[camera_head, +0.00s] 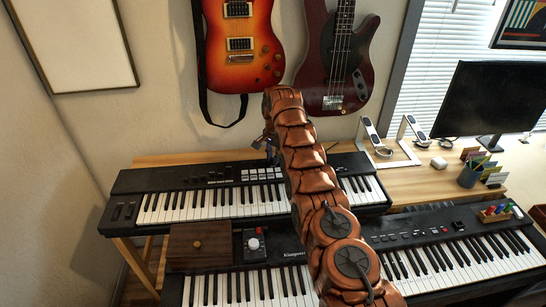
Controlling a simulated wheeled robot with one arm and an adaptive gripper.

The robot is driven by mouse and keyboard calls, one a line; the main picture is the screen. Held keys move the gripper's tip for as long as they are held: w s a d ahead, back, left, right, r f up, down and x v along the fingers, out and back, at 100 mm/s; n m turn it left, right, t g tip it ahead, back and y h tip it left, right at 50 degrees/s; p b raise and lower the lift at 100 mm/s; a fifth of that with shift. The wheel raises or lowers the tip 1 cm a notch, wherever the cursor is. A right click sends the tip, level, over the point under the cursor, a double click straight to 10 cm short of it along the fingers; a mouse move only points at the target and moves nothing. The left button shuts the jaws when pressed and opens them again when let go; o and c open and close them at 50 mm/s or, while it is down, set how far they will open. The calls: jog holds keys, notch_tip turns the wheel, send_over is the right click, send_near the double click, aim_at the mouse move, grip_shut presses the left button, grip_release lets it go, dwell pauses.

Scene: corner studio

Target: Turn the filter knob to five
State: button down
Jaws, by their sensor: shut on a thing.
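My copper-coloured arm reaches up across the middle of the head view and bends down at its far end. My gripper (271,158) is small and dark there. The gripper is shut on what seems to be the filter knob on this panel. The knob itself is hidden by the fingers, and its marks and setting are too small to read.
Another keyboard (450,245) is at right. Two guitars (240,45) (337,55) hang close behind my arm. A monitor (492,98) stands right.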

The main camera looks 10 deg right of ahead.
dwell(0.4)
jog(key=c, duration=1.3)
grip_release()
